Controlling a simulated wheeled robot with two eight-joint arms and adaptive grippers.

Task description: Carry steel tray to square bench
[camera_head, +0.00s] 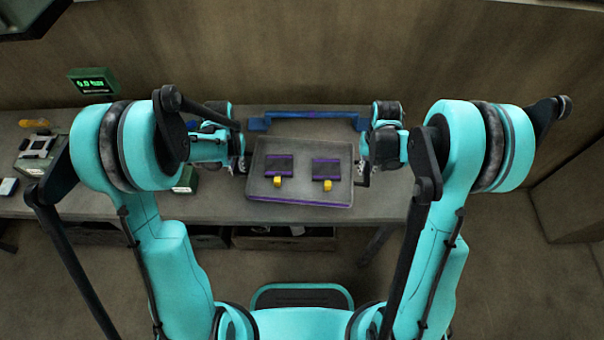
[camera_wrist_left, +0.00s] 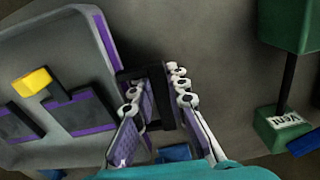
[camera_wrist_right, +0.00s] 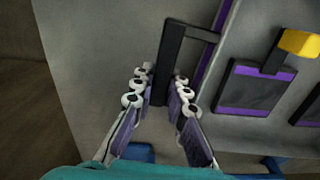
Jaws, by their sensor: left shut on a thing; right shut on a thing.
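The grey steel tray (camera_head: 302,180) has a purple-trimmed rim and holds two dark blocks with purple edges and yellow tabs. It is over the long grey bench, seemingly flat on it; any small gap is hard to tell. My left gripper (camera_head: 240,165) is shut on the tray's dark left handle, seen in the left wrist view (camera_wrist_left: 132,74). My right gripper (camera_head: 363,173) is shut on the dark right handle, seen in the right wrist view (camera_wrist_right: 171,52). I cannot identify a square bench in these views.
A blue bracket (camera_head: 310,121) lies behind the tray. A green display (camera_head: 92,81) stands at the back left, with a grey device (camera_head: 38,154) on the bench. A green block (camera_head: 186,180) sits left of the tray. Open floor (camera_head: 500,260) lies to the right.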

